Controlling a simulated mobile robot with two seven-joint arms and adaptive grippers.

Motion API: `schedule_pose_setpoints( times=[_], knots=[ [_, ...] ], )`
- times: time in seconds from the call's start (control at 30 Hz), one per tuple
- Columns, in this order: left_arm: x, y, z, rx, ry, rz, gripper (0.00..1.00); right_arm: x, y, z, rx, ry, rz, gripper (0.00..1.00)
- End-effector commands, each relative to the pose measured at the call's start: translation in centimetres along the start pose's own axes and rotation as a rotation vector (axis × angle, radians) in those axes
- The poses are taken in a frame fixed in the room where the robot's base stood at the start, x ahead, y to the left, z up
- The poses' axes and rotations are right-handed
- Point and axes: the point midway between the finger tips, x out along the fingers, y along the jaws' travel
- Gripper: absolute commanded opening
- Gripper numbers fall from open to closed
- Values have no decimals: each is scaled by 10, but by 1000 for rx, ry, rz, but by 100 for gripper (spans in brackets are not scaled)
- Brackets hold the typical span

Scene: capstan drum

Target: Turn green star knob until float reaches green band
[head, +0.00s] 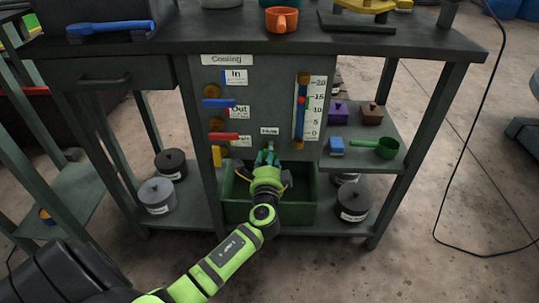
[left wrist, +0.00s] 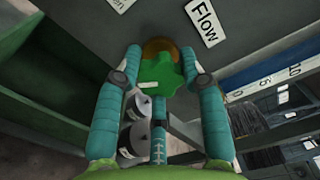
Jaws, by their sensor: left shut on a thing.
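The green star knob (left wrist: 162,72) sits in front of a brass fitting on the panel, beside the "Flow" label (left wrist: 206,22). My left gripper (head: 268,154) is at the panel's lower middle. In the left wrist view, its two teal fingers (left wrist: 160,78) stand on either side of the knob, shut on it. In the head view the gripper mostly hides the knob. The upright gauge (head: 300,118) right of the knob has a scale from 0 to 20. A red float (head: 302,100) shows near the 15 mark. I cannot make out a green band. My right gripper is not in view.
Blue (head: 218,103) and red (head: 223,137) lever handles stick out left of the gripper. A green bin (head: 240,208) stands below it. The right shelf (head: 375,163) holds small boxes and a green scoop (head: 387,148). An orange mug (head: 281,19) stands on the bench top.

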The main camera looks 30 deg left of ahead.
Motion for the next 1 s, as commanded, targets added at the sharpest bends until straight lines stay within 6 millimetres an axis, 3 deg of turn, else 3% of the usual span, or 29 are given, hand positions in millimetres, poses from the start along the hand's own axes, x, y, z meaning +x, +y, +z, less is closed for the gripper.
schedule_pose_setpoints(
  times=[0.33, 0.37, 0.4, 0.43, 0.77, 1.0],
  knots=[
    [2, 1, 7, 7, -17, 2, 8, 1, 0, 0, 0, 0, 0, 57],
    [2, 1, 7, 7, -17, 2, 44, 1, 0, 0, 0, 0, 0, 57],
    [2, 1, 7, 7, -18, 2, 60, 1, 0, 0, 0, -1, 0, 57],
    [2, 1, 7, 6, -17, 2, 64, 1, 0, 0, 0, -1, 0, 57],
    [0, 0, 3, 2, -8, 0, 64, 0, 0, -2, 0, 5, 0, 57],
    [-31, 1, 2, 2, -6, 2, 64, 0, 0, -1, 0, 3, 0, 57]
  ],
)
